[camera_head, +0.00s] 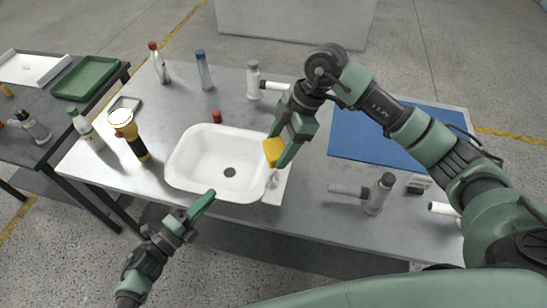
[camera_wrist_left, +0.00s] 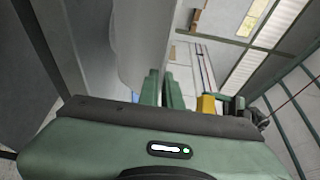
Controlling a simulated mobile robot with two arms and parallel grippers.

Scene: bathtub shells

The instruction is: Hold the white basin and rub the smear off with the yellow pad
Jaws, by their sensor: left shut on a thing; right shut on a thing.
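The white basin (camera_head: 190,165) sits on the grey table with its dark drain facing up. My left gripper (camera_head: 207,198) is shut on its front rim; in the left wrist view its green fingers (camera_wrist_left: 165,88) are at the edge of the pale basin (camera_wrist_left: 143,45). My right gripper (camera_head: 281,149) is shut on the yellow pad (camera_head: 273,154) and holds it at the basin's right rim. The pad also shows in the left wrist view (camera_wrist_left: 206,104). I cannot tell whether the pad touches the basin. I cannot make out a smear; the gripper and pad hide part of the right rim.
A yellow-and-black flashlight (camera_head: 135,143) and a white bottle with a green cap (camera_head: 86,130) stand left of the basin. A red cap (camera_head: 217,116) is behind it. A blue mat (camera_head: 370,138) lies to the right, with a grey-capped bottle (camera_head: 379,194) in front.

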